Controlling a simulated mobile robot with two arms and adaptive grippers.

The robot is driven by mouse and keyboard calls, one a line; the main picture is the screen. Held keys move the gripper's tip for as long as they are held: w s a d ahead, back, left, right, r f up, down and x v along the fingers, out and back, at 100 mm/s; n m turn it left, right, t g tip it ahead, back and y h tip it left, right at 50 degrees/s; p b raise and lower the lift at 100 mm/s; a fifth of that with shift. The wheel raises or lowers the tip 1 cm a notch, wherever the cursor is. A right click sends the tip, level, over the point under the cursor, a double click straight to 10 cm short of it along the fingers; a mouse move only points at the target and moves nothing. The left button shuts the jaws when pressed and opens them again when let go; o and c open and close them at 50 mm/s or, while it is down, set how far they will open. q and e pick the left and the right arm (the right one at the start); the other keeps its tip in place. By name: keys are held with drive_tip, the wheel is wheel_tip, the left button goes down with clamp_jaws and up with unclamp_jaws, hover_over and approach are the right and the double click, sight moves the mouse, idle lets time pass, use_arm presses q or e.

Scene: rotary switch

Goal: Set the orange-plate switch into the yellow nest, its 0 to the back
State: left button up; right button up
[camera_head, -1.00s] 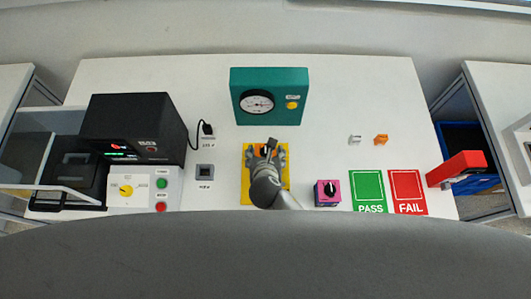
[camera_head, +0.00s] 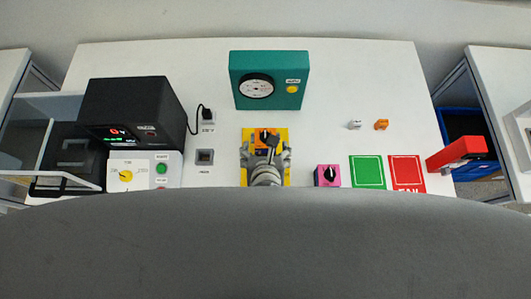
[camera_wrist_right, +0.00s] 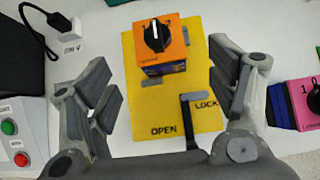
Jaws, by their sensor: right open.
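The orange-plate switch (camera_head: 265,139) with a black knob sits at the back part of the yellow nest (camera_head: 246,178). In the right wrist view the switch (camera_wrist_right: 172,55) shows its orange top, dark body and knob with a white line. I cannot read its 0 clearly. The yellow nest (camera_wrist_right: 205,117) has OPEN and LOCK lettering and a black lever (camera_wrist_right: 188,122). My right gripper (camera_wrist_right: 165,92) is open and empty, its fingers apart on either side of the nest, in front of the switch. It also shows in the head view (camera_head: 266,155). My left gripper is out of view.
A pink-plate switch (camera_head: 327,175) stands right of the nest, before the green (camera_head: 367,171) and red (camera_head: 406,173) mats. A teal gauge box (camera_head: 269,80) stands behind. A black tester (camera_head: 125,112) and white control box (camera_head: 145,174) are at the left. Two small parts lie back right.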

drive_tip(key=shift+v, duration=1.25)
